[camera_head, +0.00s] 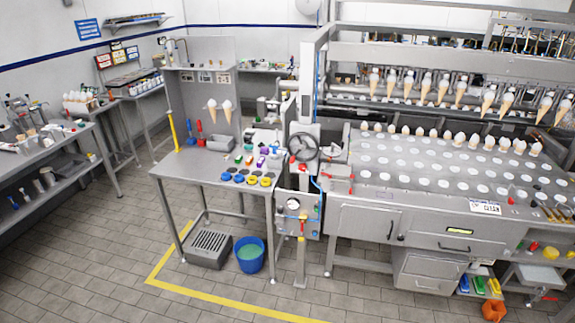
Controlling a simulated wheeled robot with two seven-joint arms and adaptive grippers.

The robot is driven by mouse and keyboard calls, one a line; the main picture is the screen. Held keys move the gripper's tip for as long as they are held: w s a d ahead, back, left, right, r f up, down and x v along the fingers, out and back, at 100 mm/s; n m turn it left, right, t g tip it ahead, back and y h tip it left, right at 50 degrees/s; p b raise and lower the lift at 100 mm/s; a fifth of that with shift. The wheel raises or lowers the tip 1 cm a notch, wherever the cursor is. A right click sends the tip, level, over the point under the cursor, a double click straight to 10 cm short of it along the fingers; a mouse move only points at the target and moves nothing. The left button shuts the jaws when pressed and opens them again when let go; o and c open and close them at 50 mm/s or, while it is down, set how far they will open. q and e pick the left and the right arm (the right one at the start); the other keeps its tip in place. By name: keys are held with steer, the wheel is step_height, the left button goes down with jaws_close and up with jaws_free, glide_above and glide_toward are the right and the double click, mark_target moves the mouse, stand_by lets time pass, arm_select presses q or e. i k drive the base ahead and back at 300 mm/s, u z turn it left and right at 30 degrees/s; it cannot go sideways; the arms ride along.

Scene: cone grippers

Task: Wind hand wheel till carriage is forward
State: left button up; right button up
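The hand wheel (303,148) is a dark ring on the upright post at the left end of the steel machine. A row of cone grippers holding ice cream cones (443,90) hangs along a bar over the back of the machine. This looks like the carriage, but I cannot be sure of its exact limits. The perforated steel top (450,165) lies in front of it, with one row of cones standing along its back edge. Neither of my grippers is in view.
A steel table (200,170) with coloured items stands left of the wheel. Below it are a blue bucket (249,255) and a grey crate (208,249). A valve panel with a gauge (293,206) sits under the wheel. The tiled floor (110,270) in front is clear, with a yellow line.

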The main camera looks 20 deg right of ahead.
mark_target(303, 145)
steer(key=u, duration=0.65)
steer(key=i, duration=1.5)
steer(key=z, duration=0.6)
steer(key=i, duration=0.65)
steer(key=z, duration=0.7)
